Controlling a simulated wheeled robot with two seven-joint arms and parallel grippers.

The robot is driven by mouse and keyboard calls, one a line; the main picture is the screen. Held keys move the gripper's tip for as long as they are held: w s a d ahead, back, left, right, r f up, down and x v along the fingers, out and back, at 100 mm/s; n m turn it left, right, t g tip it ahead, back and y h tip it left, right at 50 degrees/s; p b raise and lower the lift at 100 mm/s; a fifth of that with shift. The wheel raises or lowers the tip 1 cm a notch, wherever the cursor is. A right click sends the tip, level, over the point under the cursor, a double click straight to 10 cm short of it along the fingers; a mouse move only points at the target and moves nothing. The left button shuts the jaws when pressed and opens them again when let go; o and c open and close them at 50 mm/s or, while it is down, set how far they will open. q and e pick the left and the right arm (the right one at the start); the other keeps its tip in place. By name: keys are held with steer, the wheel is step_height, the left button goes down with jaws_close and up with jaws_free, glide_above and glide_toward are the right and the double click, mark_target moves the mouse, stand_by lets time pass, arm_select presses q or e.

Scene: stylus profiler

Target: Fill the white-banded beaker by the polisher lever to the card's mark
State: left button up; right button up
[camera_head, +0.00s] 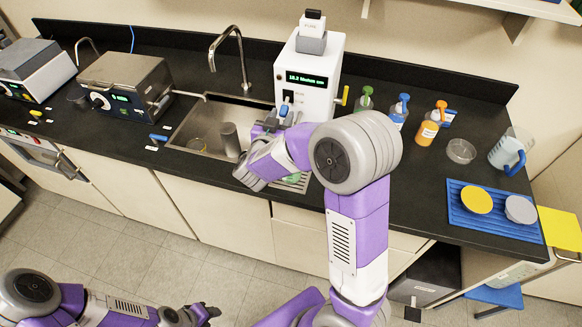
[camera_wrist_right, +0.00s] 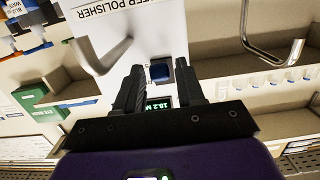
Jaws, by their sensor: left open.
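The white polisher (camera_head: 305,75) stands behind the sink's right side, its green display lit. A yellow-handled lever (camera_head: 343,96) projects from its right side. My right arm hides much of the area below; a bit of green shows above the drip grate (camera_head: 298,184). I cannot make out the white-banded beaker or its card. My left gripper (camera_head: 206,313) is open and empty, low over the floor.
The sink (camera_head: 190,130) holds a grey cylinder (camera_head: 230,139) and a clear glass vessel (camera_head: 197,145). Wash bottles (camera_head: 398,110), a clear dish (camera_head: 461,151), a jug (camera_head: 508,152) and a blue mat (camera_head: 500,226) lie to the right.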

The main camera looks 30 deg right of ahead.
steer(key=shift+w+d+f, duration=0.1)
steer(key=shift+w+d, duration=0.1)
steer(key=shift+d, duration=0.15)
stand_by(0.5)
jaws_close()
